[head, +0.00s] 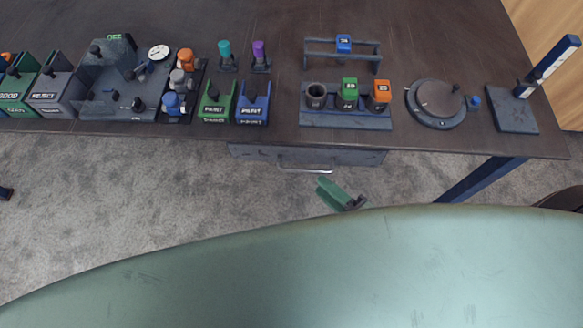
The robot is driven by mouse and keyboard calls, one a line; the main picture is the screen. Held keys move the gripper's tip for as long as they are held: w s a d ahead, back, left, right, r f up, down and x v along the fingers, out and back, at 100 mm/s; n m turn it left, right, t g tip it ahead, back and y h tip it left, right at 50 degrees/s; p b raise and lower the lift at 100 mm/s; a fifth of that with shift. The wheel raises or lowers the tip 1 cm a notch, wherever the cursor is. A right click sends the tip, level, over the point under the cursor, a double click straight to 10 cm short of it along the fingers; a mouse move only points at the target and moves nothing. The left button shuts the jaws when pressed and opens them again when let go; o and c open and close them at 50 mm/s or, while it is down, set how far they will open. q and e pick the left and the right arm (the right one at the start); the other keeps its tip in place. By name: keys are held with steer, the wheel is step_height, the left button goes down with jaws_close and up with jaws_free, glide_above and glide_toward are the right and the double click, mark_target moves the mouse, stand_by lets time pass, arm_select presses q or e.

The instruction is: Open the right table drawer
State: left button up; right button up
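A grey drawer (340,157) hangs under the front edge of the table (430,145). It has a light bar handle (306,170) on its front. Seen from above, its front lies close under the table edge, and I cannot tell whether it is fully closed. My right gripper (355,202) shows as a green part with a dark end, just below and right of the handle in the picture and apart from it. Its fingers are too small to tell open from shut, and I see nothing held. I cannot make out my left gripper.
On the table stand bins, a dial gauge fixture (158,53), a block with green and orange pieces (345,117), a round turntable (437,103) and a blue post stand (512,110). A blue table leg (482,180) is at right. Carpet (150,200) in front is mostly clear.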

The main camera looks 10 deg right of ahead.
mark_target(305, 170)
steer(key=x, duration=0.5)
steer(key=p+x, duration=0.1)
steer(key=x, duration=0.1)
steer(key=shift+w+a+r, duration=0.25)
steer(key=shift+w+a, duration=0.05)
steer(key=shift+a, duration=0.05)
jaws_close()
stand_by(1.1)
